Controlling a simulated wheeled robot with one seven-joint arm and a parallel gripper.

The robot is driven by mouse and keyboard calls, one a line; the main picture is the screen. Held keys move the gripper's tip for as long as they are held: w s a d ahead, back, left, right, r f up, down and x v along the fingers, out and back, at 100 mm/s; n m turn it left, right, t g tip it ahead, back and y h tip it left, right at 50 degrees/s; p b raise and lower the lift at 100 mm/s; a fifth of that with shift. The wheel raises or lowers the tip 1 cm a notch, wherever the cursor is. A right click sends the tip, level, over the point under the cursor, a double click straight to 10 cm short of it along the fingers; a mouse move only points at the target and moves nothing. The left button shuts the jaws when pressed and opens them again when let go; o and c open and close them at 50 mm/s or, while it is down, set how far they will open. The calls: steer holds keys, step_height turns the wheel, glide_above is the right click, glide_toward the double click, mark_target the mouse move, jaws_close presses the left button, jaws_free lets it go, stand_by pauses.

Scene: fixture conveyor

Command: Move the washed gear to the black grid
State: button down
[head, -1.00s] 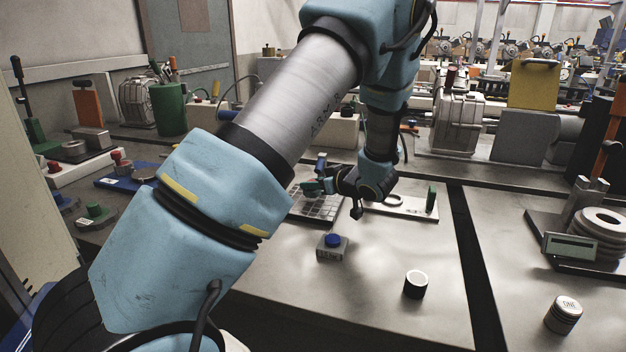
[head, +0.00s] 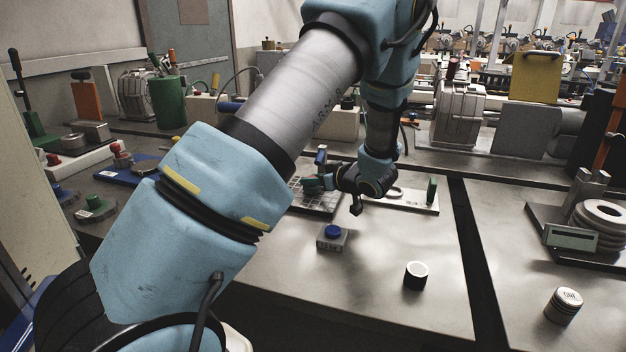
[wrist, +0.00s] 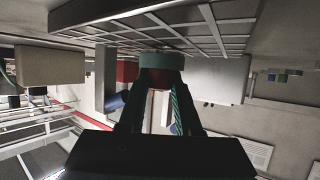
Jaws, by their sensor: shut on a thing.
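The black grid (head: 318,207) lies on the bench beyond the blue-button box, partly hidden by my arm. It fills the top of the wrist view (wrist: 205,32) as a lattice of square cells, seen at a low angle. My gripper (wrist: 160,78) is shut on a dark teal, round-edged thing (wrist: 160,61), which I take to be the gear. Its teeth cannot be made out. In the head view, my gripper (head: 314,185) points left, low over the grid. I cannot tell whether the gear touches the grid.
A blue-button box (head: 332,239) stands in front of the grid. A light plate with a green post (head: 431,190) lies to the right. A blue-topped post (head: 321,158) stands just behind my gripper.

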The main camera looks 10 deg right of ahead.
steer(key=shift+f, duration=0.35)
steer(key=c, duration=0.5)
jaws_free()
steer(key=shift+s, duration=0.1)
steer(key=b+v, duration=0.2)
steer(key=v, duration=0.8)
steer(key=shift+s+d+r, duration=0.15)
steer(key=shift+s+r, duration=0.05)
